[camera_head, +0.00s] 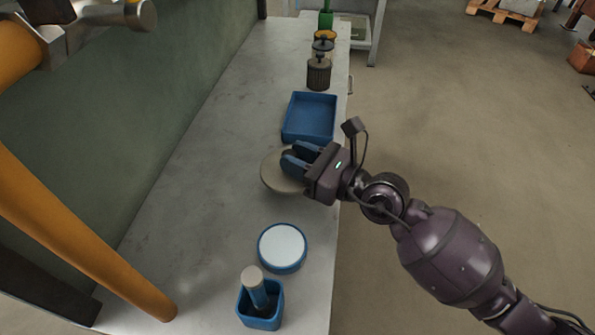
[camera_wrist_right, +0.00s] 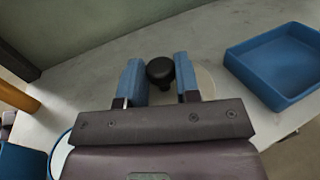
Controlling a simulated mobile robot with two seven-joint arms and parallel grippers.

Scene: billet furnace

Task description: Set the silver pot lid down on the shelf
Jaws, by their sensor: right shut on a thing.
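The silver pot lid (camera_head: 272,172) is a pale round disc over the long grey shelf (camera_head: 190,195), near its right edge. In the right wrist view the lid (camera_wrist_right: 206,82) shows its black knob (camera_wrist_right: 160,71) between the blue fingers. My right gripper (camera_head: 292,162) reaches in from the right and is shut on the lid by its knob. The lid looks close to the shelf top, but I cannot tell whether it touches. My left gripper is not in view.
A blue tray (camera_head: 309,117) lies just beyond the lid. A round blue-rimmed white disc (camera_head: 282,247) and a blue holder with a handled tool (camera_head: 260,307) stand nearer. Dark canisters (camera_head: 319,73) stand farther back. The shelf's left part is clear. Orange pipes (camera_head: 80,240) cross at left.

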